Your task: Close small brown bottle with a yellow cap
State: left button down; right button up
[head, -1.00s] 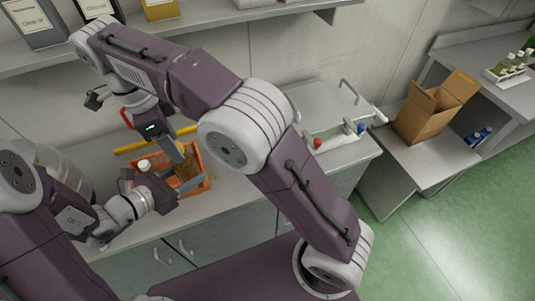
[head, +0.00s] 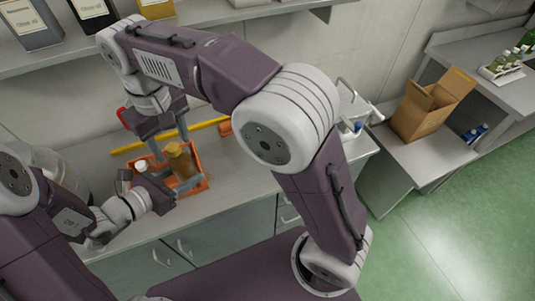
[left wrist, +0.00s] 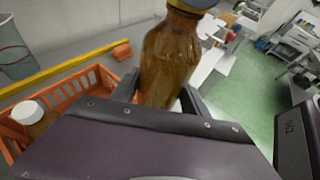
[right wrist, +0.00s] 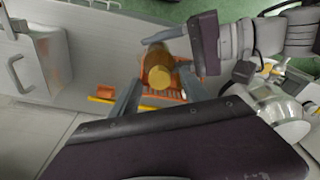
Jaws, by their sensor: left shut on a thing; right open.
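The small brown bottle (head: 183,167) stands upright above the orange crate (head: 203,171), with its yellow cap (head: 174,148) at the top of its neck. My left gripper (head: 163,186) is shut around the bottle's body; the left wrist view shows its fingers on either side of the brown glass (left wrist: 168,65). Only the cap's lower edge (left wrist: 196,4) shows there. My right gripper (head: 170,142) is open and empty above the bottle, its fingers apart. In the right wrist view the cap (right wrist: 187,80) lies between or beyond its fingers; whether it is fully tight cannot be told.
A white-capped bottle (left wrist: 28,113) stands in the crate beside the held bottle. A yellow bar (head: 200,128) lies behind the crate. A cardboard box (head: 425,112) and blue-capped bottles (head: 475,133) sit on the right bench. The counter right of the crate is partly hidden by my right arm.

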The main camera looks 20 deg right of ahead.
jog(key=n, duration=0.3)
jog(key=shift+d+n, duration=0.1)
jog(key=shift+n, duration=0.2)
jog(key=shift+w+r+n+y, duration=0.1)
jog(key=shift+r+n+y, duration=0.25)
jog(key=shift+n, duration=0.35)
notch_tip(320, 180, up, 7)
jog(key=shift+f, duration=0.2)
jog(key=d+f+m, duration=0.3)
jog(key=d+f, duration=0.2)
jog(key=d, duration=0.4)
jog(key=d+f+m, duration=0.3)
jog(key=d+f, duration=0.2)
jog(key=d, duration=0.4)
jog(key=s+d+f+m+h, duration=0.1)
jog(key=d+f+m, duration=0.3)
jog(key=f, duration=0.7)
jog(key=shift+s+d+f, duration=0.25)
jog(key=shift+s+f, duration=0.1)
jog(key=shift+s, duration=0.35)
